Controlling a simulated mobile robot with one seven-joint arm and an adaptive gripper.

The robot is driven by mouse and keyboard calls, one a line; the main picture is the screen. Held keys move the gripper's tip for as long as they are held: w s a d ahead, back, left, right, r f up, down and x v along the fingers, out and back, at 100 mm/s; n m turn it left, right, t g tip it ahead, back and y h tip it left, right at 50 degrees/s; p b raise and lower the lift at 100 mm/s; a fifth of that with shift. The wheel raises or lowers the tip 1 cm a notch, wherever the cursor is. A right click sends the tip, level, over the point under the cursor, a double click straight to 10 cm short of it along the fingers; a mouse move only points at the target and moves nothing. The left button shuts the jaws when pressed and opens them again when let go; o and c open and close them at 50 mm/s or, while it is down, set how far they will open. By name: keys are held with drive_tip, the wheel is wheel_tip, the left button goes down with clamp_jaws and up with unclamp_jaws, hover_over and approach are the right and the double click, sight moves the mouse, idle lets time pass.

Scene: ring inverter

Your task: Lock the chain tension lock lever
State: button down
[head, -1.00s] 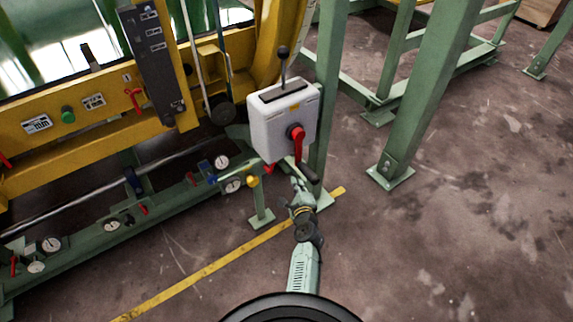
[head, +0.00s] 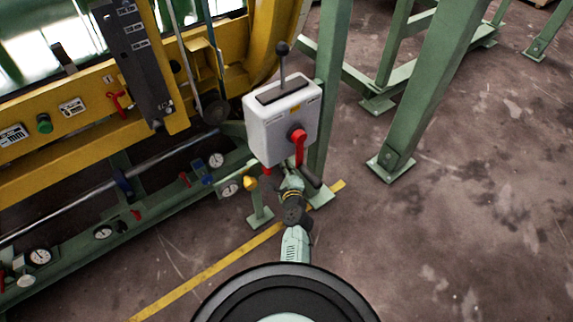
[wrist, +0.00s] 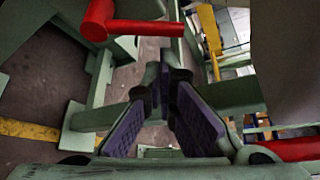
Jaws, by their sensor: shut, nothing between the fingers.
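A white control box (head: 268,133) stands on a green post in the head view. It has a red rotary handle (head: 299,148) hanging down on its front and a black-knobbed lever (head: 282,65) upright on top. No readable label shows which one is the chain tension lock lever. My gripper (wrist: 170,72) shows in the wrist view, with its purple-padded fingers shut and empty. A red lever (wrist: 145,28) is above and left of the fingertips, apart from them. In the head view my arm reaches up under the box, and the fingers are hidden there.
A yellow frame (head: 85,150) with a red lever (head: 118,103) and a green button (head: 44,123) is at left. Gauges line the green rail (head: 150,195) below it. A green leg (head: 425,90) stands at right. Another red part (wrist: 290,150) is at lower right in the wrist view.

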drive_tip(key=shift+s+a, duration=0.25)
drive_tip(key=shift+a, duration=0.15)
drive_tip(key=shift+s+a+r+n+t+b, duration=0.15)
drive_tip(key=shift+r+n+t+b, duration=0.15)
drive_tip(key=shift+n+b, duration=0.35)
idle(0.4)
drive_tip(key=shift+s+a+r, duration=0.1)
drive_tip(key=shift+a+r, duration=0.15)
drive_tip(key=shift+s+a+r, duration=0.25)
drive_tip(key=shift+s+a, duration=0.05)
drive_tip(key=shift+a, duration=0.1)
idle(0.8)
